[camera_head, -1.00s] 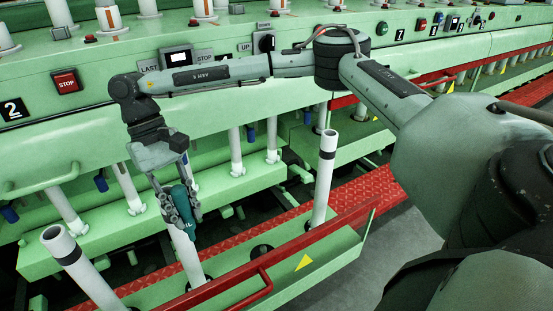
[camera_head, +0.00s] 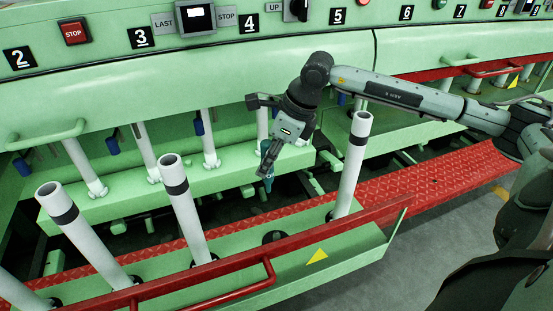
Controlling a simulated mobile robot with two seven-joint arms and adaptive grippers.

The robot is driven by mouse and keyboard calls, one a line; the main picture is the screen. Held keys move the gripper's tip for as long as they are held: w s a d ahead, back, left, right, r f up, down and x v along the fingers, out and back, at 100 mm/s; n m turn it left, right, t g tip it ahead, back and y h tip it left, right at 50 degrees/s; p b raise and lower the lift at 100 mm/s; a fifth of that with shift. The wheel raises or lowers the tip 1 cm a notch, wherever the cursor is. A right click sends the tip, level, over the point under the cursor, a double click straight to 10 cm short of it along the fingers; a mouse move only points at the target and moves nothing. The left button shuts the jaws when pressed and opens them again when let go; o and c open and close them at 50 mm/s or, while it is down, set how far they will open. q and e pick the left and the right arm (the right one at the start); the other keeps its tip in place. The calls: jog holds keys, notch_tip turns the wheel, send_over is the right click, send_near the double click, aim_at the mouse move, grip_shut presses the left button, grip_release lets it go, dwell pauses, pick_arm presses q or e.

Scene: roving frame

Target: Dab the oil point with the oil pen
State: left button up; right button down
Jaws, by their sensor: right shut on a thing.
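The oil pen, a teal tube (camera_head: 268,187), points tip down in the jaws of my right gripper (camera_head: 268,166). The gripper is shut on it, and its fingers hide part of the pen. Pen and gripper hang between two white tubes, in front of the green machine. In the picture, the pen's lower end shows above a dark round fitting (camera_head: 274,237) on the green front rail, with a visible gap. I cannot tell for sure whether this fitting is the oil point. My left gripper is not in view.
White tubes with black bands stand on the green rail (camera_head: 330,262), one left (camera_head: 188,212) and one right (camera_head: 353,165) of the pen. A red guard bar (camera_head: 230,262) runs along the front. Red tread plate (camera_head: 440,180) lies behind it. Numbered panels line the machine's top.

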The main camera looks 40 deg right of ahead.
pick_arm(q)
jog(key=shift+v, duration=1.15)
pick_arm(e)
jog(key=d+m, duration=0.1)
jog(key=m, duration=0.1)
jog(key=d+m+h, duration=0.1)
jog(key=shift+w+d+r+m+t, duration=0.15)
jog(key=shift+d+r+m+t, duration=0.15)
jog(key=shift+d+r+m, duration=0.1)
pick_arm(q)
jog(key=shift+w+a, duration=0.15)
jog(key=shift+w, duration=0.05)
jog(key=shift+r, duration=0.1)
